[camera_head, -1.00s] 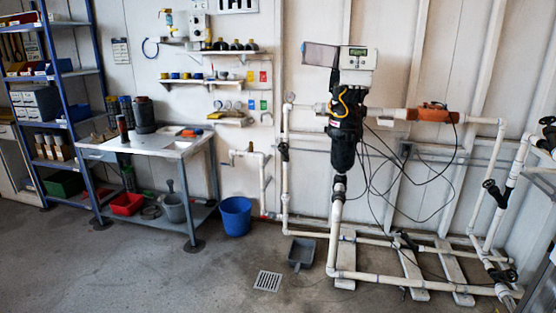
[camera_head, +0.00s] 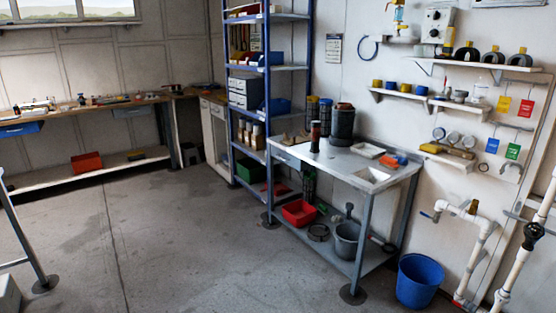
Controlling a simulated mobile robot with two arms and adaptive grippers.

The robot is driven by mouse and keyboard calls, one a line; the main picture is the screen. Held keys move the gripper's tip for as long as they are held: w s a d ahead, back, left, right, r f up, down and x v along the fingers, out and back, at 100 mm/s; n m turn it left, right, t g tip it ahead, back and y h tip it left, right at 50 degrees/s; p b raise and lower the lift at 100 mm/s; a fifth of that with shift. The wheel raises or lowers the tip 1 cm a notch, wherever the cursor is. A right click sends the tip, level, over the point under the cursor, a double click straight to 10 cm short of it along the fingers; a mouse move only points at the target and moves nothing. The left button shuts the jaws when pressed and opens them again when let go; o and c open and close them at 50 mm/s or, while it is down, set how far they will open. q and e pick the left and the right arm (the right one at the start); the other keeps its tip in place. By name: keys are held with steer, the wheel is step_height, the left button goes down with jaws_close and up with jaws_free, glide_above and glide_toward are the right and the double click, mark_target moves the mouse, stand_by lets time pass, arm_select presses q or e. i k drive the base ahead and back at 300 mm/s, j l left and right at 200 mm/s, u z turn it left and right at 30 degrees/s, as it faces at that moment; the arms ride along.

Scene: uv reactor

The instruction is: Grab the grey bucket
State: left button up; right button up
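A grey bucket (camera_head: 347,243) stands on the lower shelf of the metal workbench (camera_head: 345,158). A grey tool with a handle stands up out of it or just behind it; I cannot tell which. The bench's front leg is just to the right of the bucket's front side. Neither of my grippers shows in the head view.
A red bin (camera_head: 298,213) sits left of the bucket on the same shelf. A blue bucket (camera_head: 419,281) stands on the floor right of the bench. White pipes (camera_head: 478,243) rise at the right. A blue shelving rack (camera_head: 267,100) stands behind. Open floor lies at left and centre.

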mark_target(348, 234)
steer(key=i+u, duration=0.35)
steer(key=i, duration=1.5)
